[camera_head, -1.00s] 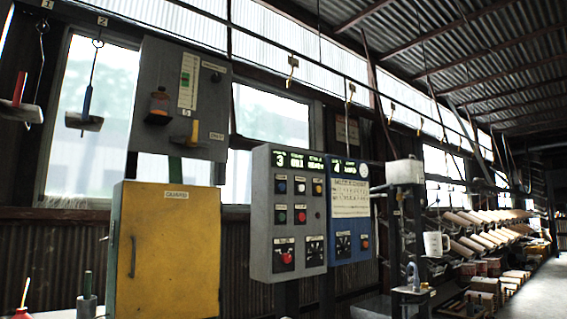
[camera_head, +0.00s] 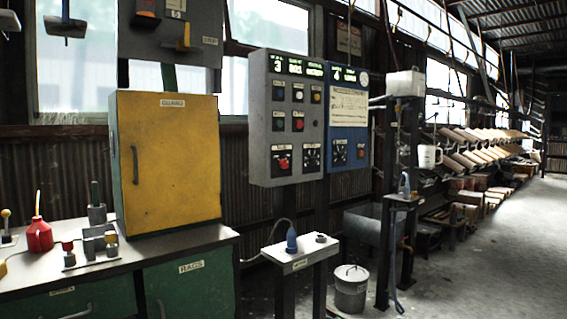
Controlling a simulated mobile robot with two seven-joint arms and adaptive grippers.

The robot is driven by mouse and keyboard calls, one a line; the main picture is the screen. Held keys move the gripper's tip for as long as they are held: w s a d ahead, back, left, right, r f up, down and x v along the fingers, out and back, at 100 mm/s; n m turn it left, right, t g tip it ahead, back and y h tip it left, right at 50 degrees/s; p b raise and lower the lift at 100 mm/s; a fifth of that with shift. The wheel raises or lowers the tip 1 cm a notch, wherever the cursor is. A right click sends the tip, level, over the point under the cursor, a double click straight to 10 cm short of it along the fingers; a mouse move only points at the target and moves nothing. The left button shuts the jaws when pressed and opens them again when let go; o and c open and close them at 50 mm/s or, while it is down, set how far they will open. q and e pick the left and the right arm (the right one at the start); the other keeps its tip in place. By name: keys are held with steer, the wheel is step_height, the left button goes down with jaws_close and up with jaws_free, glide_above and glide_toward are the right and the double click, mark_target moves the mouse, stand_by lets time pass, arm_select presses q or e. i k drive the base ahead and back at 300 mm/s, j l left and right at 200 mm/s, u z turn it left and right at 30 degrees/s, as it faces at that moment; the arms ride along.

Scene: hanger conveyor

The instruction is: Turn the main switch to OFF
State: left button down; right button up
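A grey control panel (camera_head: 258,120) stands upright in the middle, with a lit display strip along its top and rows of coloured buttons. Near its bottom edge are a red knob (camera_head: 283,162) on a dark plate and a black rotary dial (camera_head: 312,156). A blue panel (camera_head: 335,165) adjoins it on the right, with another black dial (camera_head: 340,152) and a small red-orange control (camera_head: 360,151). The labels are too small to read, so I cannot tell which control is the main switch or its position. Neither of my grippers is in view.
A yellow cabinet (camera_head: 170,165) stands left of the panel on a bench (camera_head: 180,246) with a red oil can (camera_head: 39,236). Below the panel is a small pedestal (camera_head: 299,252). A lidded bucket (camera_head: 351,290) stands on the floor. Open floor (camera_head: 500,255) lies at the right.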

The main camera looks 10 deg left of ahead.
mark_target(282, 163)
steer(key=i+l+z, duration=0.25)
steer(key=i+z, duration=0.15)
steer(key=i+l+z, duration=0.15)
steer(key=i+z, duration=0.2)
steer(key=i, duration=0.05)
